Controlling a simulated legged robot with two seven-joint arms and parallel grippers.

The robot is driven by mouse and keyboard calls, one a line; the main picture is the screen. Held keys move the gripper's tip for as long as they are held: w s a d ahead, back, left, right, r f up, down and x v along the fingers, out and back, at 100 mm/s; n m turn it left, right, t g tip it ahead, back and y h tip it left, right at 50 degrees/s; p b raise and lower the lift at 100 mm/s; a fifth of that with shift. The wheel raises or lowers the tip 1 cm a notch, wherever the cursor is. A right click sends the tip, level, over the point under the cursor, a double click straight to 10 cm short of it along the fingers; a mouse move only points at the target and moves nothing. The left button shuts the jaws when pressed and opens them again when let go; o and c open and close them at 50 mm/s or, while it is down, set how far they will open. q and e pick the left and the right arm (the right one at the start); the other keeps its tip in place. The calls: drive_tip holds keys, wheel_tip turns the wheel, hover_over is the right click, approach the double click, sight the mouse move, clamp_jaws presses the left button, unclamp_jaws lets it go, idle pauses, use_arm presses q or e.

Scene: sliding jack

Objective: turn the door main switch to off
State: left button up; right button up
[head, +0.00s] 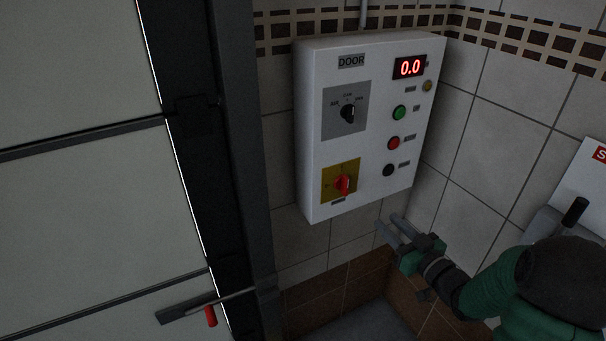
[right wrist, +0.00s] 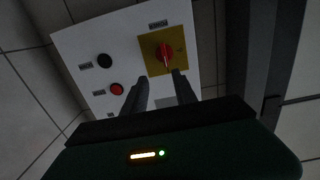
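The white door control box (head: 310,130), labelled DOOR, hangs on the tiled wall. Its red main switch (head: 342,185) sits on a yellow plate (head: 329,173) at the lower left of the box front. The switch also shows in the right wrist view (right wrist: 164,52), beyond my fingertips, with its handle pointing roughly toward them. I cannot read its marks. My right gripper (head: 387,224) is below and to the right of the box, apart from it. Its two fingers stand apart with nothing between them, also in the right wrist view (right wrist: 157,82). My left gripper is not in view.
The box also carries a black selector (head: 348,113), a green button (head: 399,112), a red button (head: 393,143), a black button (head: 388,170) and a display (head: 409,67) reading 0.0. A dark door frame (head: 240,150) stands left of it. A red-ended lever (head: 210,316) is at lower left.

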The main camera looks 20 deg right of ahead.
approach(348, 184)
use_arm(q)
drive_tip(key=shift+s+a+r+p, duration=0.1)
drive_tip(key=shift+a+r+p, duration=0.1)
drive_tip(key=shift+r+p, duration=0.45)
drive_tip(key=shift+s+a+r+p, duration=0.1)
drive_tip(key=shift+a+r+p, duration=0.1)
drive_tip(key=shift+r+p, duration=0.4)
use_arm(e)
drive_tip(key=w, duration=0.9)
drive_tip(key=shift+a+f, duration=0.1)
drive_tip(key=shift+a, duration=0.3)
drive_tip(key=shift+d, duration=0.15)
clamp_jaws()
